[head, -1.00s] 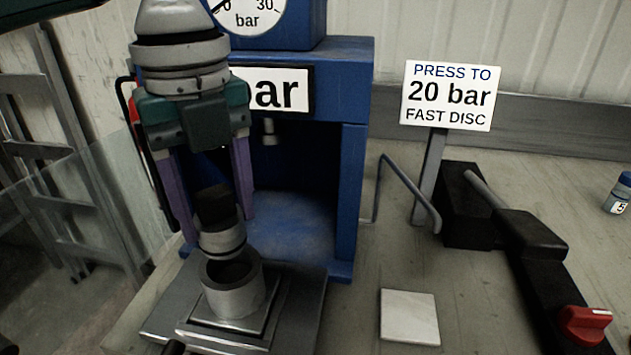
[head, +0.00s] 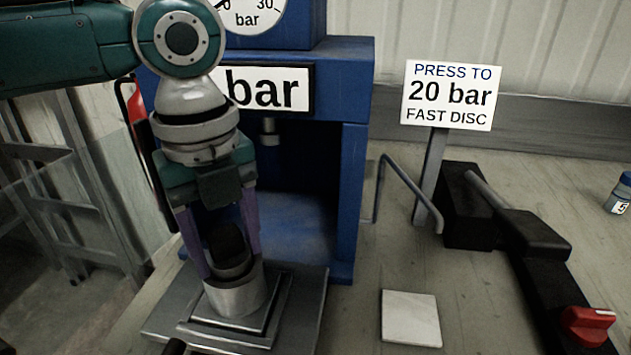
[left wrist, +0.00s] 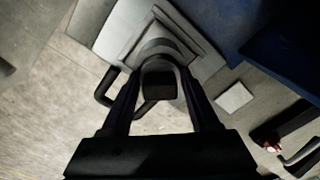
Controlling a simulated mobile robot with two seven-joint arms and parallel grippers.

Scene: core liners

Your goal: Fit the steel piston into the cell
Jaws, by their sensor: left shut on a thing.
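The steel piston (head: 232,268), with a dark block-shaped top, stands upright between the purple fingers of my left gripper (head: 228,258). The gripper is shut on it. The steel cell (head: 237,298), a short round cup, sits on a stepped metal plate (head: 302,300) in front of the blue press (head: 347,190). The piston's lower end is at the cell's mouth and seems to be inside it; how deep is hidden. In the left wrist view the piston's dark top (left wrist: 158,85) lies between the fingers, with the cell's grey rim (left wrist: 160,48) behind it. My right gripper is not in view.
The press opening is behind the cell. A sign reading "PRESS TO 20 bar FAST DISC" (head: 450,95) stands to the right. A white square tile (head: 410,318), a black device with a red knob (head: 588,325) and a small bottle (head: 620,193) are on the bench.

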